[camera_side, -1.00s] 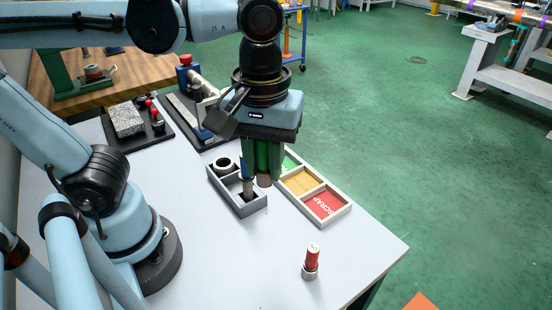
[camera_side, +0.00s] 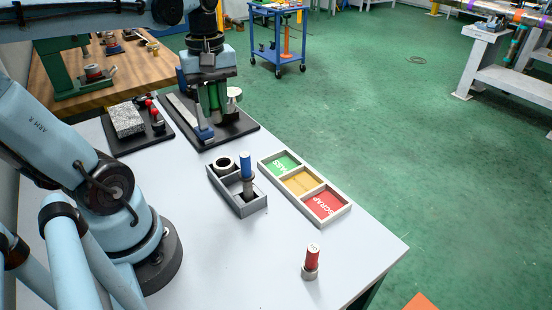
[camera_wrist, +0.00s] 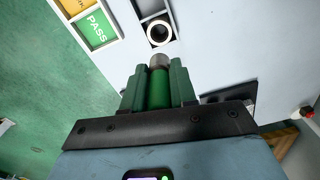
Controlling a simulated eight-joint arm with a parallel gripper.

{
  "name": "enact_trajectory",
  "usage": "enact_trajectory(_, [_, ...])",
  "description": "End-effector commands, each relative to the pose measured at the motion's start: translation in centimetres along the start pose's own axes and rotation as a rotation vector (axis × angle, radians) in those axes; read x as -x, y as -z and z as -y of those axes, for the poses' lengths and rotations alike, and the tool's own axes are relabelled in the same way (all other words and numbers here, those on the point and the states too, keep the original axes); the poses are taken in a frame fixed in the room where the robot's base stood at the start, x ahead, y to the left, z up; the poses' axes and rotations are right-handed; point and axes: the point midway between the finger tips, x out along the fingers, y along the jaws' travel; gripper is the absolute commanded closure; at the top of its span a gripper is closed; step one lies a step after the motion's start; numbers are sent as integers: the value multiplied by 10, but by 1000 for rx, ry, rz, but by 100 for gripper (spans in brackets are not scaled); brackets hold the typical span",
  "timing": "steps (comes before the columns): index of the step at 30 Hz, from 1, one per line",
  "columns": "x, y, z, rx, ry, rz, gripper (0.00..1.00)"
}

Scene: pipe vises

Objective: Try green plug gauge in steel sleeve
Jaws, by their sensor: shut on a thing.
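The green plug gauge (camera_wrist: 158,90) is between the two green fingers of my gripper (camera_wrist: 158,85), which is shut on it. Its steel end (camera_wrist: 159,62) points away from the palm. In the side view my gripper (camera_side: 212,100) hangs above the black board at the back, and its fingers mostly hide the gauge. A steel sleeve (camera_side: 224,163) sits in the rear compartment of the grey tray (camera_side: 252,208), open end up. It also shows in the wrist view (camera_wrist: 159,31), beyond the gauge tip and apart from it.
A blue-handled gauge (camera_side: 246,165) stands in the grey tray. A red-handled gauge (camera_side: 311,258) stands on the open tabletop. The sorting tray (camera_side: 327,219) has green, yellow and red compartments. A fixture with a blue part (camera_side: 204,132) and a granite block (camera_side: 127,119) stand at the back.

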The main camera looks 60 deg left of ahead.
Motion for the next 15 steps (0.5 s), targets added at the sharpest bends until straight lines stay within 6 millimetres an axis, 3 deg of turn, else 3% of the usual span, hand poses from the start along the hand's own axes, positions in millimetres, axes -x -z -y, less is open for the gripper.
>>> enact_trajectory(6, [-30,-2,-1,-6,0,0,100])
enact_trajectory(15, [-47,-2,-1,-6,0,0,100])
